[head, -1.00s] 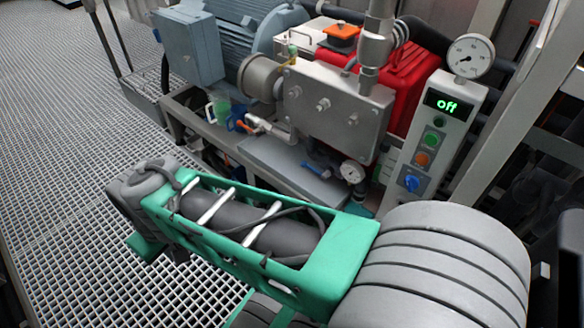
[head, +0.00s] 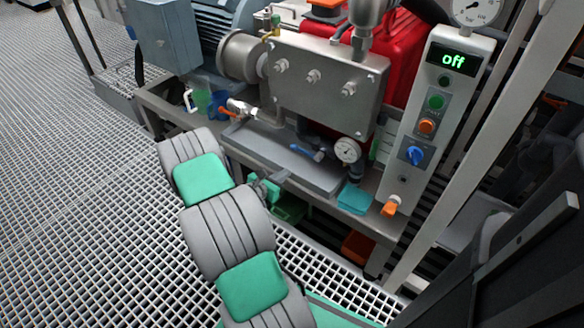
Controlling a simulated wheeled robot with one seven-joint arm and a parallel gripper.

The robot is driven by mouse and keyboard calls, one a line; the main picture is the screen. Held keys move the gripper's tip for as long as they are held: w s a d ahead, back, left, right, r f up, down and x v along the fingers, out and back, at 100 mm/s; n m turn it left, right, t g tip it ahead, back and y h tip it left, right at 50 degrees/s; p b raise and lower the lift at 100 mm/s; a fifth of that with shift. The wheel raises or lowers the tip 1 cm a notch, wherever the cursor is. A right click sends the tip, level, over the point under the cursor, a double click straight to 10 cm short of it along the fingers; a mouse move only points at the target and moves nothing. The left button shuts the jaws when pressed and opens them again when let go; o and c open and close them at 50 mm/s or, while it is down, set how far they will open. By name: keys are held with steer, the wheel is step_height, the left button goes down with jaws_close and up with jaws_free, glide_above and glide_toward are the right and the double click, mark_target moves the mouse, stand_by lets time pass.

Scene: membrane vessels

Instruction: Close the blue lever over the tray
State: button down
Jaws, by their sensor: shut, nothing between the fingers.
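The blue lever (head: 305,151) is a small handle below the steel pump block, over the right part of the shallow grey tray (head: 268,157). It lies nearly level in the picture, with its right end a little lower, left of a small round gauge. My gripper (head: 270,186) is small and green, just in front of the tray's front edge and below the lever, apart from it. Its fingers are shut and empty. My arm's grey and green links partly hide it.
An orange-handled valve (head: 232,110) is at the tray's left end, near blue and green jugs. The small gauge (head: 347,150) is close right of the lever. A control panel (head: 437,110) reading "off" has a blue knob (head: 415,155). An orange handle (head: 390,206) is below it. Grating floor at left is clear.

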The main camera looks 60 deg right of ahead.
mark_target(305, 153)
steer(key=b+x, duration=0.3)
steer(key=x, duration=0.5)
steer(key=shift+s+d+f, duration=0.1)
steer(key=shift+d+f, duration=0.2)
steer(key=r, duration=0.3)
steer(key=shift+d+r, duration=0.3)
steer(key=shift+r, duration=0.3)
steer(key=shift+r, duration=0.2)
